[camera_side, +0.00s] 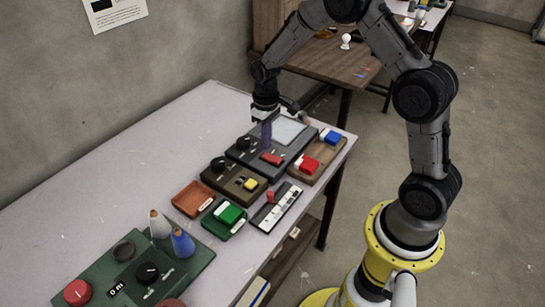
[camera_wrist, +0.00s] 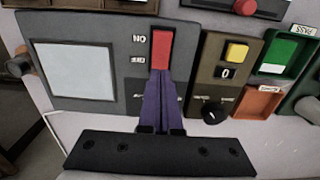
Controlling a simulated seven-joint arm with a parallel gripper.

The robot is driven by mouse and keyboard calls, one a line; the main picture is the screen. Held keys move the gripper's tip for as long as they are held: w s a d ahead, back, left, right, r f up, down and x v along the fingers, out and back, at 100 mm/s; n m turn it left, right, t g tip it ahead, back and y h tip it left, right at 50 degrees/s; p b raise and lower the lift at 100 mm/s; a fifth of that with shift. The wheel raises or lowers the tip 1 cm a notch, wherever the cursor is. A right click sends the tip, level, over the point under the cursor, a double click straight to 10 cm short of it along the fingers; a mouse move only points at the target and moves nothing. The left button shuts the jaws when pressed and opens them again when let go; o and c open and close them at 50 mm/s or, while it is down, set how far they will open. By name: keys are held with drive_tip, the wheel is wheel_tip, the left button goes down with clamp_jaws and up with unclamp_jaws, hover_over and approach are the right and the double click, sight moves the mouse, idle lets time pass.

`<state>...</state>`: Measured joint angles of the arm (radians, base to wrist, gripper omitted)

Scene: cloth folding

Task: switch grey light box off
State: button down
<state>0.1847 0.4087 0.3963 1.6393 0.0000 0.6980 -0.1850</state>
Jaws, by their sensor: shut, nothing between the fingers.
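The grey light box (camera_side: 303,146) lies at the far end of the table, with a pale, flat light panel (camera_side: 289,131) and a red switch (camera_side: 271,159). In the wrist view, the box (camera_wrist: 105,25) shows its panel (camera_wrist: 75,70) at left and the red switch (camera_wrist: 162,48) beside upside-down ON and OFF labels. My gripper (camera_side: 266,149) points down over the box with purple fingers shut and empty. In the wrist view, the fingertips (camera_wrist: 159,73) overlap the OFF-label end of the switch; I cannot tell whether they touch it. Whether the panel is lit is unclear.
A green tray (camera_side: 237,226), an orange tray (camera_side: 193,198) and a slider box (camera_side: 277,207) are nearby. A wooden tray (camera_side: 325,158) holds red and blue blocks. The table's back left is clear.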

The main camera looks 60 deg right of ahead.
drive_tip(key=shift+r, duration=1.95)
wheel_tip(320, 180, up, 13)
drive_tip(key=t, duration=0.3)
hover_over(266, 156)
drive_tip(key=s+a, duration=0.2)
drive_tip(key=a, duration=0.1)
drive_tip(key=s+a+r+n+t, duration=0.1)
drive_tip(key=s+a+r+t, duration=0.1)
drive_tip(key=s+r, duration=0.6)
drive_tip(key=s+a+f, duration=0.1)
drive_tip(key=s, duration=0.7)
drive_tip(key=s+a+f, duration=0.1)
drive_tip(key=s+f, duration=0.1)
drive_tip(key=s, duration=0.6)
drive_tip(key=shift+s+a+m+t, duration=0.3)
drive_tip(key=shift+m, duration=0.1)
